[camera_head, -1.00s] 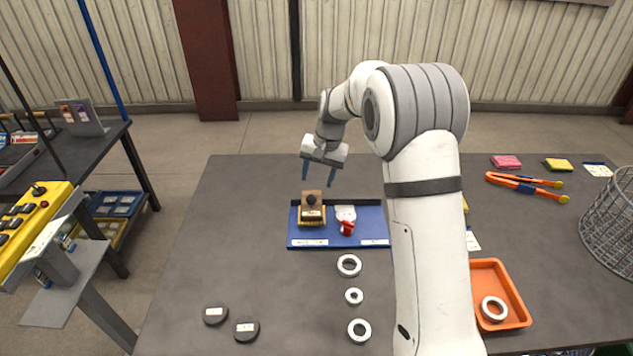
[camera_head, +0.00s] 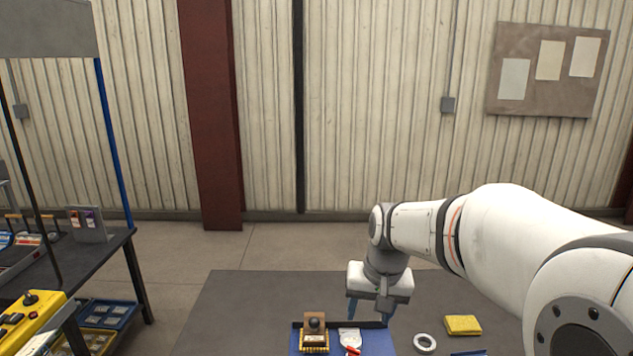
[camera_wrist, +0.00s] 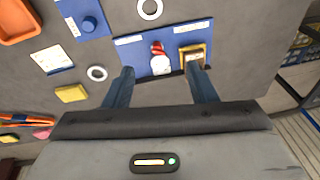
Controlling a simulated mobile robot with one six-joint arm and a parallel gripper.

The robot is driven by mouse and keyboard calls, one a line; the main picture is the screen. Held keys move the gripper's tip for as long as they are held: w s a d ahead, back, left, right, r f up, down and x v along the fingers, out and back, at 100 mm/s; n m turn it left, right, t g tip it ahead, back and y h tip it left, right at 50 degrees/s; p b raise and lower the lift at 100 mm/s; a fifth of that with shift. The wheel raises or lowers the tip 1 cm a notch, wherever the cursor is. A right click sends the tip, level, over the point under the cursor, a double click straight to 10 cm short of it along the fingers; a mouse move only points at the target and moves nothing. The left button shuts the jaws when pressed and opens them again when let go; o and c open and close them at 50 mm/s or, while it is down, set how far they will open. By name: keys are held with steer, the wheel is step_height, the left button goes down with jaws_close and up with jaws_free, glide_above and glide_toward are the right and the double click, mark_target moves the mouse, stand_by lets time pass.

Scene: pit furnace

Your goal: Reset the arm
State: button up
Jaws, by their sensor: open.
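In the head view my arm reaches in from the right side. The near part of the table is out of that view.
A white ring (camera_head: 424,342) and a yellow sponge (camera_head: 463,325) lie on the table to the right of the gripper. An orange tray (camera_wrist: 18,22) shows in the wrist view's corner. A yellow control box (camera_head: 28,318) and a side bench stand at left.

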steer(key=s+d, duration=0.2)
steer(key=s, duration=0.6)
steer(key=s+d+n+t+h, duration=0.1)
steer(key=s+d, duration=0.2)
steer(key=s, duration=0.6)
steer(key=shift+s+f, duration=0.15)
steer(key=shift+f, duration=0.15)
steer(key=shift+c, duration=0.2)
stand_by(1.0)
